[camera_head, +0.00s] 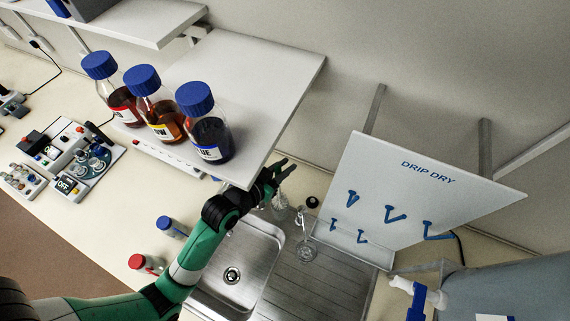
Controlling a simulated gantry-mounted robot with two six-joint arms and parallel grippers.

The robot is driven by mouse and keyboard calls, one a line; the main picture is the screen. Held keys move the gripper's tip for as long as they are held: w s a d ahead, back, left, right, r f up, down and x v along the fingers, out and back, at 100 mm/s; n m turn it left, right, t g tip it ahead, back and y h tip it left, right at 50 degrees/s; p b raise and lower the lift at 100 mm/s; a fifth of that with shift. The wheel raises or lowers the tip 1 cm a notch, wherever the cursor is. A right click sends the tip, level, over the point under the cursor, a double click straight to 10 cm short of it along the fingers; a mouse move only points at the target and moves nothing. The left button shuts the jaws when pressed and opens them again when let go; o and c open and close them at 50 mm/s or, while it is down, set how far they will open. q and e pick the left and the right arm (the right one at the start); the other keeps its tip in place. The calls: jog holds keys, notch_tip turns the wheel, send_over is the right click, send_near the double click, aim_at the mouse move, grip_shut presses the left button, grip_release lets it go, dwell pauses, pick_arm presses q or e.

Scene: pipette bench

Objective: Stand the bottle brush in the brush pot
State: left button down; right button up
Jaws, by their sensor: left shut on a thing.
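My left gripper (284,168) is at the end of the green arm, beyond the sink and close to the right edge of the shelf with the bottles. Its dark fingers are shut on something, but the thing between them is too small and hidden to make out. A clear glass-like piece (280,205) shows just below the gripper; I cannot tell whether they touch. A small dark round thing (313,202) stands to its right; I cannot tell whether it is the brush pot. I cannot clearly pick out the bottle brush. My right gripper is not in view.
Three blue-capped bottles (211,138) stand on the white shelf (285,85) left of the gripper. The steel sink (250,255) lies below, with clear glassware (306,252) near its drainer. The DRIP DRY board (400,185) with blue pegs is at right.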

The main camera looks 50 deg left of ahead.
pick_arm(q)
notch_tip(320, 180, down, 6)
jog(key=b, duration=0.3)
jog(key=shift+r+b, duration=0.25)
jog(key=shift+b, duration=0.05)
jog(key=c, duration=0.7)
grip_release()
jog(key=v, duration=1.1)
jog(key=shift+s+r+p, duration=0.2)
jog(key=shift+s+p, duration=0.1)
